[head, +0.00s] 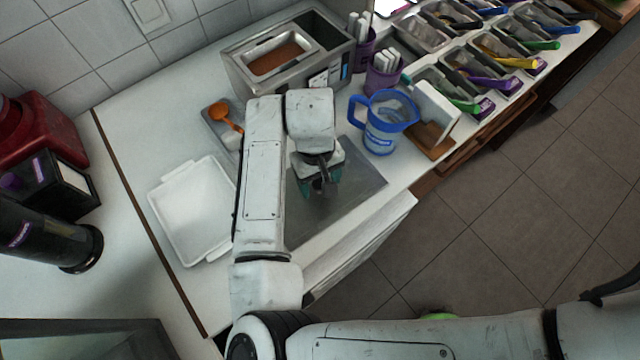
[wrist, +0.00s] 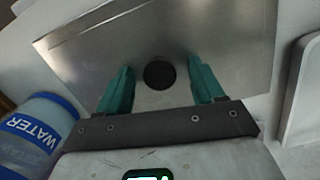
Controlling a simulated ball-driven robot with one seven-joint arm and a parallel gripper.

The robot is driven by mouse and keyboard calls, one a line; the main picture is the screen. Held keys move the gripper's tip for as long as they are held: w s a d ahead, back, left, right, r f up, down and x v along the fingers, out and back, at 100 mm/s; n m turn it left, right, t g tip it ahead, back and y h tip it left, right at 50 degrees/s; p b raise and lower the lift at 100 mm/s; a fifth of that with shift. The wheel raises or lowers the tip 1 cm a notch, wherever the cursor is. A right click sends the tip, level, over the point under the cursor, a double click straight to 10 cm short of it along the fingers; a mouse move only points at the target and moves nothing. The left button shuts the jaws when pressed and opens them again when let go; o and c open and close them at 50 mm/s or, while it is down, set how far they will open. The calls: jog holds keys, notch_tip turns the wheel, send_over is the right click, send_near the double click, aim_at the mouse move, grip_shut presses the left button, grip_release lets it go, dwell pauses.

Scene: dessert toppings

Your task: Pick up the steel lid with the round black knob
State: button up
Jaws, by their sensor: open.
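The steel lid (wrist: 220,45) is a flat, brushed metal sheet with a round black knob (wrist: 159,75). In the head view the lid (head: 360,185) lies on the white counter, partly hidden under my arm, and its knob is hidden there. My gripper (wrist: 160,88) is open, with its teal fingers on either side of the knob in the wrist view. The knob sits between the fingertips with a gap on both sides. I cannot tell how far the fingertips are above the lid. In the head view my gripper (head: 318,185) points down over the lid.
A blue-handled water pitcher (head: 384,125) stands close to the lid's right. A white tray (head: 165,215) lies to the left. A steel warmer (head: 240,85) with a brown-filled pan and an orange ladle (head: 222,112) are behind. Several topping bins line the back right.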

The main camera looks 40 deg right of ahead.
jog(key=shift+c, duration=0.3)
grip_shut()
jog(key=shift+r, duration=0.15)
dwell(0.3)
